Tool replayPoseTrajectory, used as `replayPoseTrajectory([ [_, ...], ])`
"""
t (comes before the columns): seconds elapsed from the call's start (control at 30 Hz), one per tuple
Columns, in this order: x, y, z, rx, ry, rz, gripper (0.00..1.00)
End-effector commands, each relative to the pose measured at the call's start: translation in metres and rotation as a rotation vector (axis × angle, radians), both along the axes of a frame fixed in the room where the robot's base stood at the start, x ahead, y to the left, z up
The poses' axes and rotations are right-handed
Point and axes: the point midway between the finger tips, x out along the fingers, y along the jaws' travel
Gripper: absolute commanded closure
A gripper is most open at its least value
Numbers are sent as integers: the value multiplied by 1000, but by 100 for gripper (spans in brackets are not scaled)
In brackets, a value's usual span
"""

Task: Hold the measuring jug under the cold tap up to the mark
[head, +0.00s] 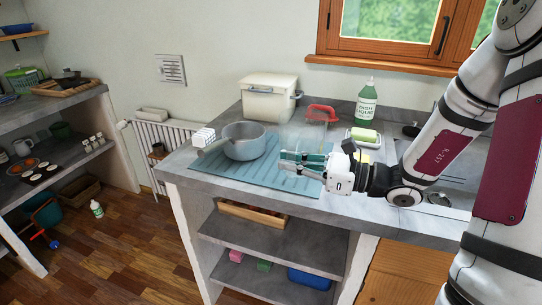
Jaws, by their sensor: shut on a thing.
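My gripper (294,161) reaches left over the blue-green ribbed mat and is shut on a faint, see-through vessel that looks like the measuring jug (301,138). The jug's clear walls blend into the mat and counter behind. I cannot make out its mark or any water in it. The sink (442,181) is at the right, partly hidden behind my arm. A dark fitting (411,130) stands near the back of the sink; I cannot tell whether it is part of the cold tap.
A grey saucepan (244,141) stands on the mat (262,174), left of my gripper. Behind are a white lidded bin (270,103), a red-handled item (322,112), a green soap bottle (366,106) and a sponge dish (362,137). The counter's front edge (300,206) runs below my gripper.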

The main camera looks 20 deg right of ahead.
Motion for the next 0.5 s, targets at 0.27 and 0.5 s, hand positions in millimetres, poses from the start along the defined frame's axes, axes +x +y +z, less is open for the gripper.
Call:
replayPoseTrajectory([
  [0.27, 70, 1, -7, 1, -4, 0, 100],
  [0.5, 115, 1, -11, 1, -2, -1, 100],
])
